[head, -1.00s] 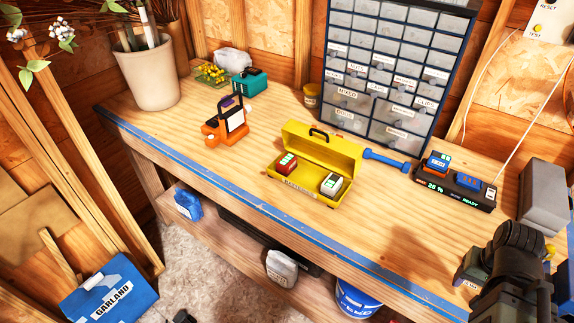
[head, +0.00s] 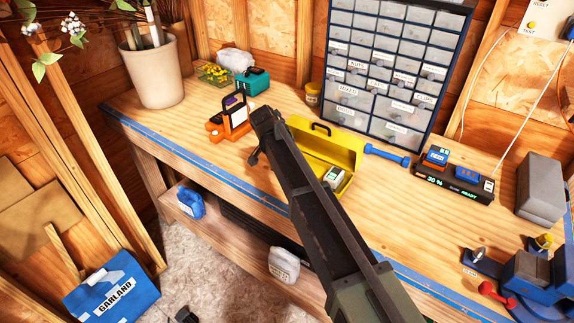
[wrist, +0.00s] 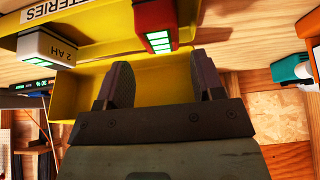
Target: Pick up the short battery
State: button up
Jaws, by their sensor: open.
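In the wrist view the open yellow battery box (wrist: 85,85) holds a red battery (wrist: 158,32) with green bars and a white battery (wrist: 47,47) marked 2 AH. I cannot tell for certain which is the short battery. My gripper (wrist: 163,82) is open and empty over the box, its fingers apart, with the red battery beyond them and the white one to their left. In the head view the white battery (head: 333,178) shows in the box (head: 345,153); my arm hides the red one, and the fingertips are not clear there.
A charger (head: 455,183) with batteries on it stands right of the box, by a blue-handled tool (head: 386,153). An orange device (head: 228,122) stands to the left. The drawer cabinet (head: 392,70) rises behind. A blue vise (head: 530,280) is at the right front.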

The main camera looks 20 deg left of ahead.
jog(key=b+x, duration=0.1)
jog(key=x, duration=0.1)
jog(key=shift+f, duration=0.4)
jog(key=shift+w, duration=0.1)
jog(key=b+x, duration=0.4)
jog(key=shift+w+f, duration=0.1)
jog(key=shift+f, duration=0.3)
jog(key=shift+w+d+f, duration=0.1)
jog(key=shift+w+f, duration=0.05)
jog(key=shift+w, duration=0.05)
jog(key=shift+r, duration=0.25)
jog(key=c, duration=0.8)
